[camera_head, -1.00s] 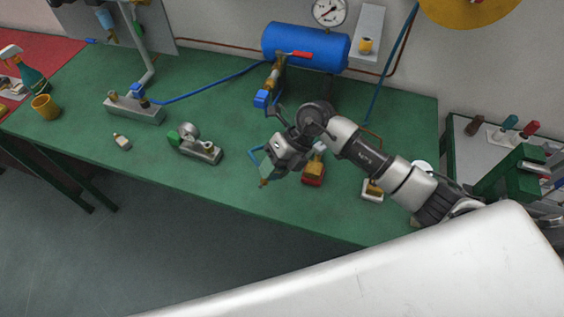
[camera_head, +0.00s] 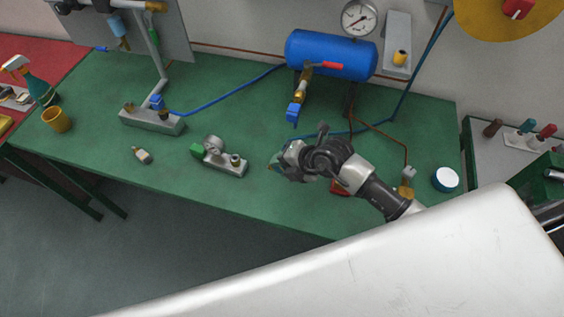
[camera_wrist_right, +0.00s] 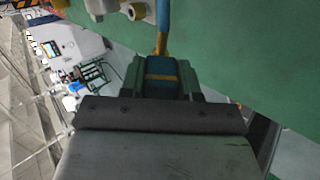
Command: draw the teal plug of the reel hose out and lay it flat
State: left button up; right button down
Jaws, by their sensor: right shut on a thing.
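The teal plug (camera_wrist_right: 163,72), with a yellow band, is between the fingers of my right gripper (camera_wrist_right: 165,85) in the right wrist view. A brass part and a length of blue hose (camera_wrist_right: 163,14) extend in line beyond it. In the head view, my right gripper (camera_head: 281,162) is shut over the green bench, right of the gauge block; only a little teal (camera_head: 272,166) shows at its tip. The blue reel hose (camera_head: 405,92) comes down from the yellow reel (camera_head: 479,14) and runs behind my wrist. I cannot tell whether the plug touches the bench. My left gripper is not in view.
The gauge block (camera_head: 221,160) stands just left of my right gripper. A red-based block (camera_head: 340,188) is mostly hidden under my arm. A blue tank (camera_head: 330,54) with a hanging valve (camera_head: 297,100) is behind.

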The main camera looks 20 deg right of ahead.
jog(key=shift+r, duration=0.1)
notch_tip(320, 180, down, 3)
jog(key=shift+a+r+b, duration=0.1)
jog(key=shift+b, duration=0.75)
notch_tip(320, 180, down, 4)
jog(key=shift+w+f+b, duration=0.1)
jog(key=shift+b, duration=1.15)
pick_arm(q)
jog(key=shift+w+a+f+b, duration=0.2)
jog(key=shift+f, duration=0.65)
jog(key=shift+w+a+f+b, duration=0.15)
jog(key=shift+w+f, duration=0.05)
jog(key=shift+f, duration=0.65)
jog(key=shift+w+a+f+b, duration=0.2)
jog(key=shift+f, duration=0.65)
pick_arm(e)
jog(key=shift+f, duration=1.35)
jog(key=c, duration=0.7)
grip_release()
jog(key=shift+c, duration=0.2)
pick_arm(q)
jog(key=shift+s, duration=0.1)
